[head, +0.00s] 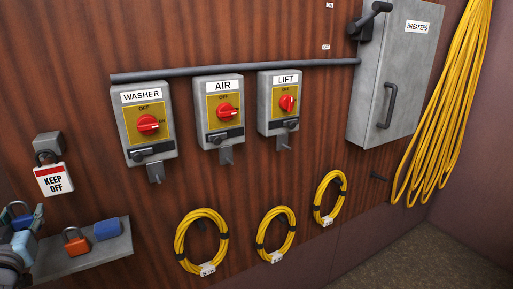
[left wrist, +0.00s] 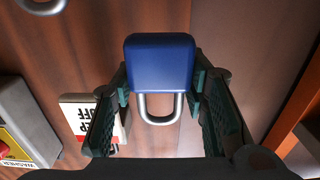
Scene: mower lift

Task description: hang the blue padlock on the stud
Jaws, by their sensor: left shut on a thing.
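My left gripper (head: 30,222) is at the lower left of the head view, left of the small shelf and below the keep-off sign. It is shut on a blue padlock (head: 20,221). In the left wrist view the blue padlock (left wrist: 160,62) sits between the two fingers (left wrist: 160,95), its silver shackle closed-looking and pointing toward the bottom of the picture. My right gripper is in neither view.
A grey shelf (head: 85,262) carries an orange padlock (head: 76,241) and another blue object (head: 107,229). A "KEEP OFF" sign (head: 54,179) hangs above it. Switch boxes (head: 148,122), yellow cable coils (head: 203,240) and the breaker box (head: 395,75) are on the wall.

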